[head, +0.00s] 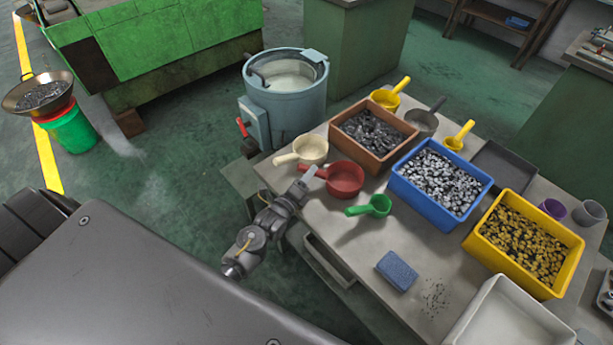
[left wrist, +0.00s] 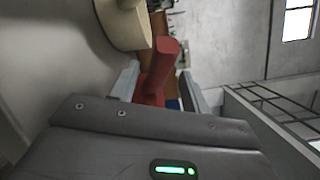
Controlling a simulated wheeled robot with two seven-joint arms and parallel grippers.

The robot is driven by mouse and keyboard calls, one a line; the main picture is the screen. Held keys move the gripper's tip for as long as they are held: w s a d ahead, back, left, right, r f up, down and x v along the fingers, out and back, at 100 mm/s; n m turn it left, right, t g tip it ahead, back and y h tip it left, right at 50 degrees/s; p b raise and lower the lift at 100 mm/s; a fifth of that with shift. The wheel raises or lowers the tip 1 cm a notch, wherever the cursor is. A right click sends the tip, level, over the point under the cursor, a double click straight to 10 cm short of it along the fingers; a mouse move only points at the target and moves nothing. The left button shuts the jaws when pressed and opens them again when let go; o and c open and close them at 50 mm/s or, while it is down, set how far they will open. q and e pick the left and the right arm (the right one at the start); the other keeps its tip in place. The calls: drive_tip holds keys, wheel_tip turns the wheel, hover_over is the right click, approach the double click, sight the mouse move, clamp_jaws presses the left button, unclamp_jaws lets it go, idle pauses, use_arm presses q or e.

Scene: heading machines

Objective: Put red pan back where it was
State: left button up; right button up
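The red pan (head: 346,180) sits on the grey worktable, between the cream pan and the green scoop, its handle pointing left. My left gripper (head: 307,178) is at that handle, at the table's left edge. In the left wrist view the red handle (left wrist: 160,70) stands between the two fingers of my left gripper (left wrist: 160,92). The fingers are apart, with a gap showing on the right side of the handle, so the gripper looks open around it. The pan's bowl is mostly hidden in that view. My right gripper is not in view.
The cream pan (head: 310,148) is close behind the red pan; the green scoop (head: 377,205) is in front. A brown bin (head: 372,158) and a blue bin (head: 440,212) of metal parts stand to the right.

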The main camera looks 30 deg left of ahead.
use_arm(q)
drive_tip(key=shift+s+f, duration=0.1)
drive_tip(key=shift+s, duration=0.15)
drive_tip(key=s+b, duration=0.2)
drive_tip(key=s, duration=0.8)
drive_tip(key=shift+s+a, duration=0.15)
drive_tip(key=shift+a, duration=0.25)
